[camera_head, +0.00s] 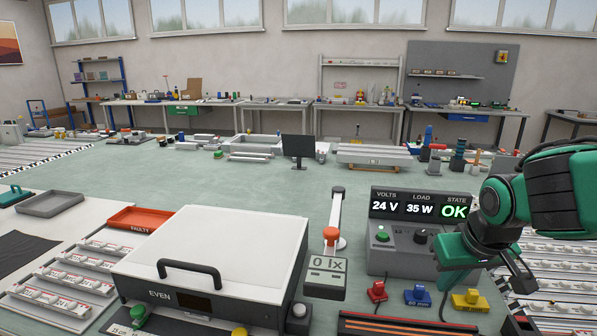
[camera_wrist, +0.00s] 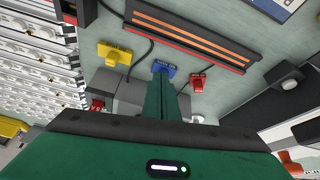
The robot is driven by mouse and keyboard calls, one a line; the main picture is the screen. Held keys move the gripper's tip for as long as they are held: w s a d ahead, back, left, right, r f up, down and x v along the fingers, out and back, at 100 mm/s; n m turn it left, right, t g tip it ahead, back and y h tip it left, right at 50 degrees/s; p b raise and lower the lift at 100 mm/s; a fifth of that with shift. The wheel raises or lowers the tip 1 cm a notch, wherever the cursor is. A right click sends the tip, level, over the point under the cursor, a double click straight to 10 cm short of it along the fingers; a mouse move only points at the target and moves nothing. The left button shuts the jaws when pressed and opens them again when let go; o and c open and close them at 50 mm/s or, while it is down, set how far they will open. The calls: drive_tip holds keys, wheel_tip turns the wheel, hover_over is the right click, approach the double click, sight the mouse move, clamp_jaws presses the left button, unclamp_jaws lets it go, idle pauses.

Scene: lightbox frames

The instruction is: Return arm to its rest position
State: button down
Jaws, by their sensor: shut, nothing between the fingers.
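My gripper (camera_head: 452,280) is at the right, its green fingers pointing down in front of the grey power unit (camera_head: 400,255), above the plugs. The wrist view shows its green fingers (camera_wrist: 164,78) closed together with nothing held. The arm comes in from the right edge, bent. The unit's display reads 24 V, 35 W and OK. Red (camera_head: 377,291), blue (camera_head: 417,297) and yellow (camera_head: 470,299) plugs lie in front of the unit. In the wrist view, the fingertips overlap the blue plug (camera_wrist: 165,67); whether they touch it cannot be told.
A white lightbox (camera_head: 230,245) with a black handle stands left of the unit. A small meter (camera_head: 326,278) stands between them. An orange-striped rail (camera_head: 400,328) lies at the front. A red FAULTY tray (camera_head: 143,218) and a grey tray (camera_head: 50,204) are at the left.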

drive_tip(key=s+d+f+m+g, duration=0.1)
drive_tip(key=s+d+m+g, duration=0.1)
drive_tip(key=s+d, duration=0.3)
drive_tip(key=s+d+f+m+g, duration=0.1)
drive_tip(key=s+d+m, duration=0.3)
drive_tip(key=s, duration=0.9)
drive_tip(key=shift+s+d+f+m+g+y, duration=0.2)
drive_tip(key=shift+s+d+m+g+y, duration=0.15)
drive_tip(key=shift+d+g, duration=0.55)
drive_tip(key=shift+d, duration=0.1)
